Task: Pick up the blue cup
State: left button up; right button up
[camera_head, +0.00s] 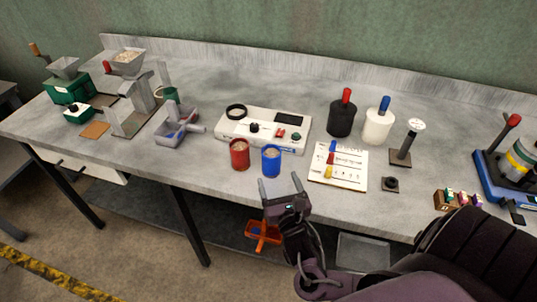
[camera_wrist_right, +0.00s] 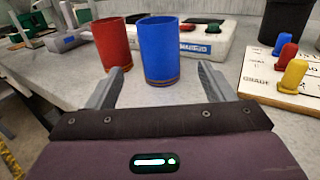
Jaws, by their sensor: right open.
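In the right wrist view the blue cup (camera_wrist_right: 159,52) is ahead of the gap between the fingers. My right gripper (camera_head: 281,184) is open and empty, just in front of the cup on the near side. It also shows in the right wrist view (camera_wrist_right: 160,80), with a finger at each side. The cup's lower front is close beyond the fingertips. My left gripper is not in view.
A red cup (camera_head: 239,154) stands just left of the blue cup. A white device (camera_head: 262,131) is close behind both. A board with coloured pegs (camera_head: 338,168) lies to the right. An orange bin (camera_head: 263,233) sits below the table.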

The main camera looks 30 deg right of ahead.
aim_at(269, 154)
jog(key=x, duration=0.3)
jog(key=shift+w+r, duration=0.15)
jog(key=shift+r, duration=0.1)
jog(key=shift+w+d, duration=0.15)
jog(key=shift+w, duration=0.15)
jog(key=x, duration=0.5)
jog(key=shift+w+d+f+p, duration=0.1)
jog(key=shift+w+d+p, duration=0.05)
jog(key=shift+w+p, duration=0.15)
jog(key=shift+w+d, duration=0.1)
jog(key=shift+w, duration=0.15)
jog(key=shift+c, duration=0.4)
jog(key=shift+s, duration=0.1)
jog(key=shift+c, duration=1.1)
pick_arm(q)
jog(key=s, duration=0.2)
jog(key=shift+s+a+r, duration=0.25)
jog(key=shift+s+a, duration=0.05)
pick_arm(e)
grip_shut()
